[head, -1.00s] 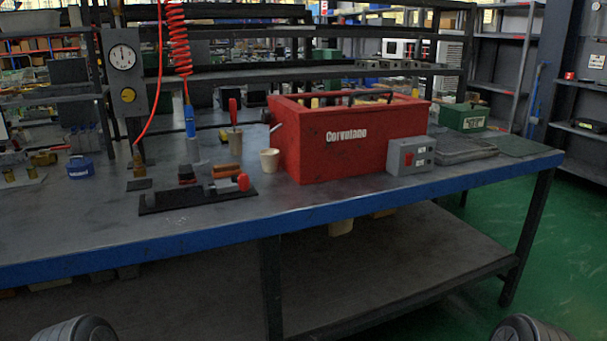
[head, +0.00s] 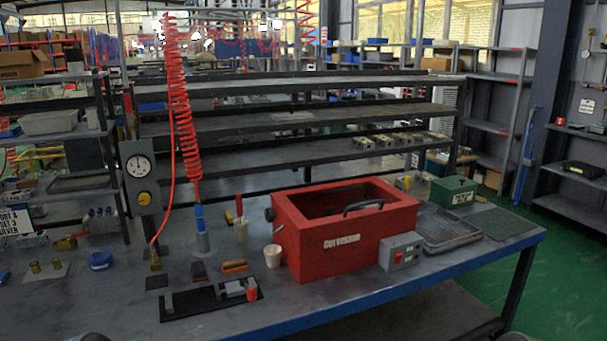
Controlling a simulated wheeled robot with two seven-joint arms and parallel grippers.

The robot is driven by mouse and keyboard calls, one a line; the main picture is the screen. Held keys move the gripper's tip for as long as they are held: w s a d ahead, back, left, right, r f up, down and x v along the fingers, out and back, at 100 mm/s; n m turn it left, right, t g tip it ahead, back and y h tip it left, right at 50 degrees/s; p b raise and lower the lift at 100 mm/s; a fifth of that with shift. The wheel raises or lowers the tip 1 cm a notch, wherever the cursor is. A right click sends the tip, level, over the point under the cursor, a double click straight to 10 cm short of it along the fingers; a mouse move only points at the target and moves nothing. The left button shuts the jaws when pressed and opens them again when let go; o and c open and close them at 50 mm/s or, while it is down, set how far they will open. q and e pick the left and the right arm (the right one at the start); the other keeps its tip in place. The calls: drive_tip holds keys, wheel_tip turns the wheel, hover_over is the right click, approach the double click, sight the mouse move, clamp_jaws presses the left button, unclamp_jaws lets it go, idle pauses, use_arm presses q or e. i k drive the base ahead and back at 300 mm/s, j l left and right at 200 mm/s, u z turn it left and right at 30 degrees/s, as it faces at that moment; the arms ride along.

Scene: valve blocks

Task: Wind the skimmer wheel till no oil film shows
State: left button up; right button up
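A red open-topped tank (head: 340,244) with white lettering stands on the workbench, right of the middle. Its inside (head: 335,203) looks dark, and I cannot tell whether an oil film lies there. A black curved handle (head: 362,207) shows at its front right rim. A small dark round knob or wheel (head: 270,214) sits on its left side; I cannot tell whether it is the skimmer wheel. A pale cup (head: 272,256) stands just below that side. A grey switch box (head: 402,251) with a red button stands against the tank's right front.
On the workbench (head: 330,300), a black plate with a clamp (head: 205,300) lies front left of the tank. A red coiled hose (head: 178,100) hangs left of it. A grey tray (head: 447,228) and green box (head: 453,190) are to the right. The front strip is mostly clear.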

sight(269, 214)
drive_tip(key=i+l, duration=0.3)
drive_tip(key=l, duration=0.15)
drive_tip(key=i+l, duration=0.25)
drive_tip(key=l, duration=0.2)
drive_tip(key=i+l+z, duration=0.1)
drive_tip(key=i+l, duration=0.2)
drive_tip(key=l, duration=0.1)
